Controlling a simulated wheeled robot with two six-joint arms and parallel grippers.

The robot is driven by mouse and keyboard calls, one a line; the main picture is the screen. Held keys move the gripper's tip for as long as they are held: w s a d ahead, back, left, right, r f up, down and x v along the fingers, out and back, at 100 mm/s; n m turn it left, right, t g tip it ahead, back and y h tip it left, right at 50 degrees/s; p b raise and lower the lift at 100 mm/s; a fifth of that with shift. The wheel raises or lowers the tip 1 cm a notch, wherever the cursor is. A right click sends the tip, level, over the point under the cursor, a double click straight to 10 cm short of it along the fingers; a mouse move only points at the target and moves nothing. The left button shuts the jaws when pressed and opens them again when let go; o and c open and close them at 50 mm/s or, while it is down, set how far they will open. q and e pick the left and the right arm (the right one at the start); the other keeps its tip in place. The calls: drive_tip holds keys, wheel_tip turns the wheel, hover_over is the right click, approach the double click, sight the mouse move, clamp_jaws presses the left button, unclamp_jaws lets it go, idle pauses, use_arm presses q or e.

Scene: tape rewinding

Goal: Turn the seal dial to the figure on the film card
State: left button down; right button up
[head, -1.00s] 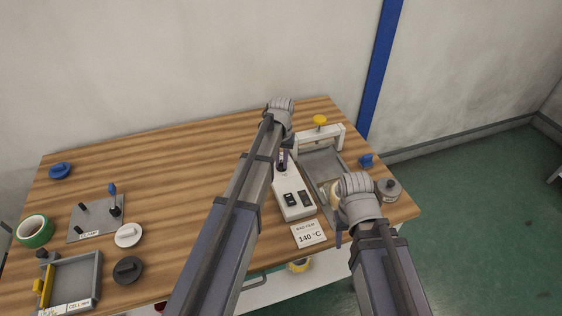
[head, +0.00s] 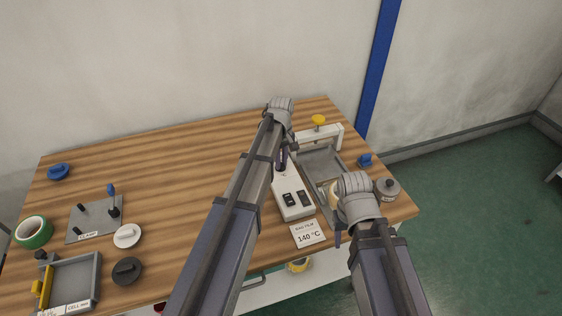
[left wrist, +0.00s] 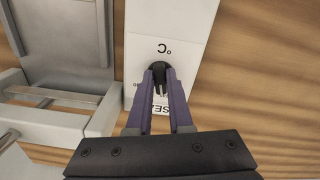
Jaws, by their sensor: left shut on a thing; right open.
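The film card (head: 307,234) lies at the table's front edge in the head view and reads "BAG FILM 140 °C". Behind it stands the white control box (head: 283,185) with two black switches. In the left wrist view the black seal dial (left wrist: 158,70) sits on the white box (left wrist: 175,22), near a "°C" mark and a partly covered label. My left gripper (left wrist: 158,84) is shut on the dial, its purple fingers on either side of it. The dial's pointer and figures are mostly hidden. My right gripper (head: 338,236) is open, in front of the sealer, with its fingertips partly hidden.
The sealer frame (head: 322,137) with a yellow knob (head: 319,120) stands right of the box. A grey round weight (head: 387,188) and a blue knob (head: 365,160) are at the right edge. A clamp plate (head: 93,221), green tape (head: 33,232) and a tray (head: 97,275) lie left. The table's middle-left is clear.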

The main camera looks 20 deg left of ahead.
use_arm(q)
drive_tip(key=shift+n, duration=0.4)
drive_tip(key=c, duration=0.8)
unclamp_jaws()
wheel_tip(320, 180, up, 8)
drive_tip(key=p, duration=0.8)
drive_tip(key=shift+f, duration=0.1)
